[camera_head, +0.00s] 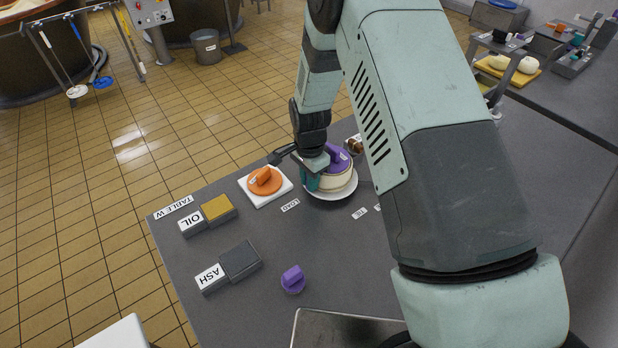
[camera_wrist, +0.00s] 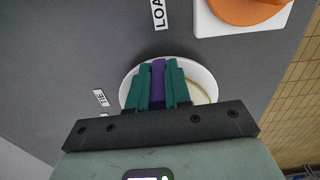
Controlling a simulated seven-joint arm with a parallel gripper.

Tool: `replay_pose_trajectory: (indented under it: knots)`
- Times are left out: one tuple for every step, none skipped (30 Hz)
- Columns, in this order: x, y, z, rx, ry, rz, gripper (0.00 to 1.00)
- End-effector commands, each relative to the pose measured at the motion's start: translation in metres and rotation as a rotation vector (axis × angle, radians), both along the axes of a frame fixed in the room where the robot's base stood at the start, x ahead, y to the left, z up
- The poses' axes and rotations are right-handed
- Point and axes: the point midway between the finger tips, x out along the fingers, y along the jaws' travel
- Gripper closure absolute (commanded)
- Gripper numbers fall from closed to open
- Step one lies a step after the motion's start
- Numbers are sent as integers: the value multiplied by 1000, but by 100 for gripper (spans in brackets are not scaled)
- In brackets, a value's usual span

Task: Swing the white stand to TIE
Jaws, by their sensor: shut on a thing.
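The white stand (camera_head: 347,191) is a round plate-like piece on the dark table, bearing a cream round block with a purple top. Its rim also shows in the wrist view (camera_wrist: 207,77). My gripper (camera_head: 318,178) is over the stand, its teal fingers shut on the purple handle (camera_wrist: 158,82), which also shows in the head view (camera_head: 343,160). The TIE label (camera_head: 360,212) lies on the table just in front of the stand, and shows left of it in the wrist view (camera_wrist: 100,97). The LOAD label (camera_head: 290,205) lies to its left. My fingers hide part of the block.
An orange knob on a white square base (camera_head: 275,192) stands just left of the stand. The OIL block (camera_head: 217,208), ASH block (camera_head: 239,261) and a purple knob (camera_head: 293,279) stand nearer. A metal tray (camera_head: 340,325) lies at the front. My arm covers the right side.

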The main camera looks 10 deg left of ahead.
Motion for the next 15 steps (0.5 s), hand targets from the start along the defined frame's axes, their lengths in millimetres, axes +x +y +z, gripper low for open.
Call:
replay_pose_trajectory:
  knots:
    - [0,-1,1,1,-1,11,100]
    - [-1,-1,1,1,-1,19,100]
    - [-1,-2,1,1,-1,33,100]
    - [-2,-2,1,1,-1,43,100]
    - [-2,-3,1,1,-1,55,100]
    - [-3,-4,1,1,-1,71,100]
    - [-4,-5,1,1,-1,84,100]
    - [-5,-5,1,1,-1,98,100]
    - [-5,-6,1,1,-1,116,100]
    - [-6,-7,1,1,-1,132,100]
    - [-6,-8,1,1,-1,146,100]
    - [-7,-9,1,1,-1,167,100]
    - [-8,-10,1,1,-1,182,100]
    - [-9,-11,1,1,-1,198,100]
    - [-9,-13,1,1,-1,218,100]
